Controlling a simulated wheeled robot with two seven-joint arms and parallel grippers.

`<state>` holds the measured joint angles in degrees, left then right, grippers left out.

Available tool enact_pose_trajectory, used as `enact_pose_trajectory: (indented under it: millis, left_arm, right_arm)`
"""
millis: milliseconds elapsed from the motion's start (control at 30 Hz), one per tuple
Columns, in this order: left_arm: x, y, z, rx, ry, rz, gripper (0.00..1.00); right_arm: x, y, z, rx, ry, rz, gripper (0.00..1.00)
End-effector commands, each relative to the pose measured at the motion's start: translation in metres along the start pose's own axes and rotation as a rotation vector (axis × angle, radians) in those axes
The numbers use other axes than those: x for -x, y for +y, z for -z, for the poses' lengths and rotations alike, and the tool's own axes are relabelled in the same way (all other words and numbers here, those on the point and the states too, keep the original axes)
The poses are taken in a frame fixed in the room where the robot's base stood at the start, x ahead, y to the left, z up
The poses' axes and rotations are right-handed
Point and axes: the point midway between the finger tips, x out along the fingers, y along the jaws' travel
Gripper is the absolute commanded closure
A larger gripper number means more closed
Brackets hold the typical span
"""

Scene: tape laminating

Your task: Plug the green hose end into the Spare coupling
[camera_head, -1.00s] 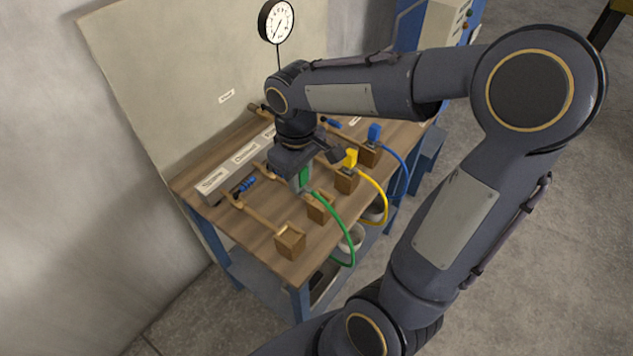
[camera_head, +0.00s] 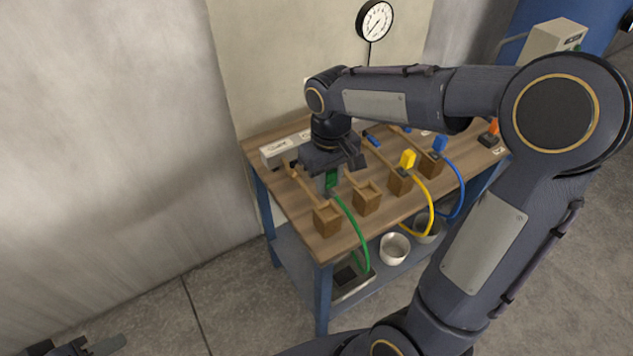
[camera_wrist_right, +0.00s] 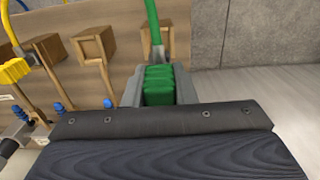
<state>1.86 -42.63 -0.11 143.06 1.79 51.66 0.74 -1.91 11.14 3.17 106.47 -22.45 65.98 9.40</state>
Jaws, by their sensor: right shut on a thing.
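My right gripper (camera_head: 331,178) is shut on the green hose end (camera_head: 333,181), above the left part of the workbench. In the right wrist view the ribbed green hose end (camera_wrist_right: 158,86) sits between the two grey fingers, with its hose running off at the top. Blue-tipped couplings (camera_wrist_right: 108,103) show left of the fingers, apart from the hose end. A label rail (camera_head: 275,150) runs along the back of the bench; its lettering is too small to read, so I cannot tell which coupling is Spare. Part of my left gripper (camera_head: 88,346) shows at the bottom left edge.
Wooden holders stand along the front edge, including an empty one (camera_head: 327,218). The yellow hose end (camera_head: 407,159) and blue hose end (camera_head: 440,144) stand at holders to the right. A white bucket (camera_head: 394,248) is on the lower shelf. A gauge (camera_head: 375,20) stands behind.

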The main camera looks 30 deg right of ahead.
Motion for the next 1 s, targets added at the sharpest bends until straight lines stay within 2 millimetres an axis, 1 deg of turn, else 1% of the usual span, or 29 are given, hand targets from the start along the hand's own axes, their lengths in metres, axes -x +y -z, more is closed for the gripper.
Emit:
enact_pose_trajectory:
  millis: [33, 133, 267, 633, 767, 1000]
  left_arm:
    - [-0.001, 0.000, 0.000, 0.000, -0.001, 0.000, 0.63]
    - [-0.002, -0.001, -0.001, 0.000, -0.001, 0.000, 0.63]
    - [-0.006, -0.003, -0.003, 0.000, -0.001, 0.000, 0.63]
    - [-0.027, -0.012, -0.013, 0.000, -0.001, 0.000, 0.63]
    - [-0.030, -0.013, -0.015, 0.000, -0.001, 0.000, 0.63]
    - [-0.029, -0.013, -0.014, 0.000, 0.000, 0.000, 0.63]
  right_arm:
    - [-0.004, 0.005, 0.001, -0.011, -0.001, -0.001, 1.00]
    - [-0.008, 0.009, 0.002, -0.019, 0.000, -0.003, 1.00]
    - [-0.014, 0.010, 0.003, -0.019, 0.001, -0.003, 1.00]
    - [-0.042, 0.009, 0.002, -0.018, 0.000, -0.003, 1.00]
    - [-0.046, 0.009, 0.002, -0.018, 0.000, -0.003, 1.00]
    - [-0.046, 0.009, 0.002, -0.018, 0.000, -0.003, 1.00]
